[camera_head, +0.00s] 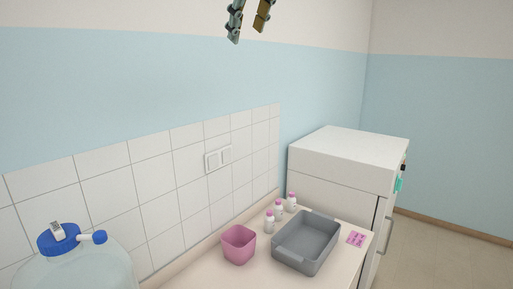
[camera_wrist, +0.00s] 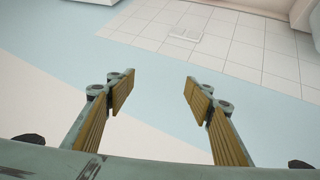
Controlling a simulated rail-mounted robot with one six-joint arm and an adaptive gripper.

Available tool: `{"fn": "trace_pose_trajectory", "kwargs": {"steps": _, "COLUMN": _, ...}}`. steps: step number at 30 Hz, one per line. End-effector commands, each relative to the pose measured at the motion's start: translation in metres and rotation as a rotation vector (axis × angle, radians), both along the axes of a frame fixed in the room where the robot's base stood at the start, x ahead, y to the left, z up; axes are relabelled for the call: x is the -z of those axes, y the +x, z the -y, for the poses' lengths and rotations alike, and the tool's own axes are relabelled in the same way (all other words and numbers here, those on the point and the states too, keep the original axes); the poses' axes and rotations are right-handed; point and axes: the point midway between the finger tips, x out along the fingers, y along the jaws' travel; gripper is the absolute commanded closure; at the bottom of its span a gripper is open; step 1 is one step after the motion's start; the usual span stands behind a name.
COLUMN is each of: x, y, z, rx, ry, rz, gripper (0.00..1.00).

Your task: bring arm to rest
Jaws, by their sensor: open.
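My gripper (camera_head: 249,24) hangs at the top edge of the head view, high above the counter and in front of the wall. It is open and empty. In the wrist view my gripper (camera_wrist: 160,92) shows two spread fingers with yellowish ribbed pads and nothing between them. The rest of my arm is out of the head view.
Below are a counter (camera_head: 207,273), a grey tray (camera_head: 308,243), a pink cup (camera_head: 239,245), small pink-capped bottles (camera_head: 269,222), a pink patterned card (camera_head: 356,239), and a large blue-capped jug (camera_head: 75,265). A white cabinet (camera_head: 349,158) stands right. Space around the gripper looks clear.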

Motion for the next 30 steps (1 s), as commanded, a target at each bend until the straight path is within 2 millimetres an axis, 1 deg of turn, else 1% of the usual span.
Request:
{"fn": "trace_pose_trajectory", "kwargs": {"steps": 1, "x": 0.011, "y": -0.011, "z": 0.011, "rx": 0.019, "ry": 0.006, "rz": -0.012, "gripper": 0.52}}
{"fn": "trace_pose_trajectory", "kwargs": {"steps": 9, "x": 0.066, "y": -0.067, "z": 0.057, "rx": 0.116, "ry": 0.036, "rz": -0.085, "gripper": 0.52}}
{"fn": "trace_pose_trajectory", "kwargs": {"steps": 20, "x": 0.146, "y": -0.150, "z": 0.111, "rx": 0.245, "ry": 0.076, "rz": -0.178, "gripper": 0.52}}
{"fn": "trace_pose_trajectory", "kwargs": {"steps": 26, "x": 0.194, "y": -0.199, "z": 0.138, "rx": 0.320, "ry": 0.099, "rz": -0.228, "gripper": 0.52}}
{"fn": "trace_pose_trajectory", "kwargs": {"steps": 30, "x": 0.229, "y": -0.235, "z": 0.155, "rx": 0.373, "ry": 0.113, "rz": -0.263, "gripper": 0.52}}
